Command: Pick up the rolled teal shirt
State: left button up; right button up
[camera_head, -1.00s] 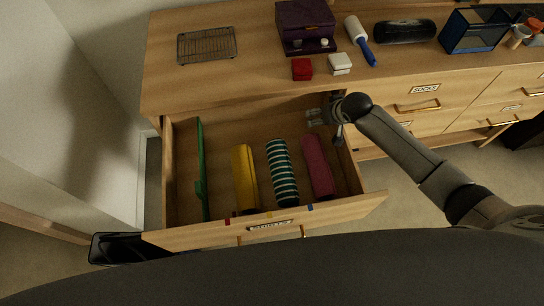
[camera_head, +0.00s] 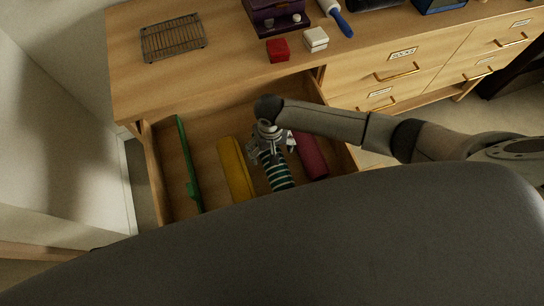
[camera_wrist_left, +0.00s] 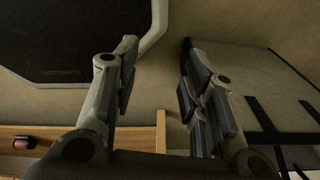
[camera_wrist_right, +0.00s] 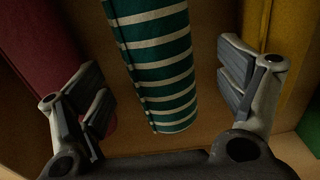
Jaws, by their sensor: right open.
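The rolled teal shirt (camera_head: 278,174), teal with white stripes, lies in the open drawer between a yellow roll and a dark red roll. In the right wrist view the shirt (camera_wrist_right: 160,70) runs from the top edge down to its near end. My right gripper (camera_head: 270,152) is over the shirt's far end in the head view. In the right wrist view my right gripper (camera_wrist_right: 168,95) is open, one finger on each side of the shirt with gaps, and empty. My left gripper (camera_wrist_left: 158,80) is open and empty, seen only in the left wrist view.
The yellow roll (camera_head: 237,170) and dark red roll (camera_head: 311,156) lie close on either side. A green item (camera_head: 188,165) stands at the drawer's left. On the dresser top are a wire rack (camera_head: 173,37), red box (camera_head: 278,49) and white box (camera_head: 316,39).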

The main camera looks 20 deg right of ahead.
aim_at(270, 150)
jog(key=shift+w+f, duration=0.15)
jog(key=shift+f, duration=0.95)
jog(key=shift+w+f, duration=0.1)
jog(key=shift+f, duration=1)
jog(key=c, duration=1.2)
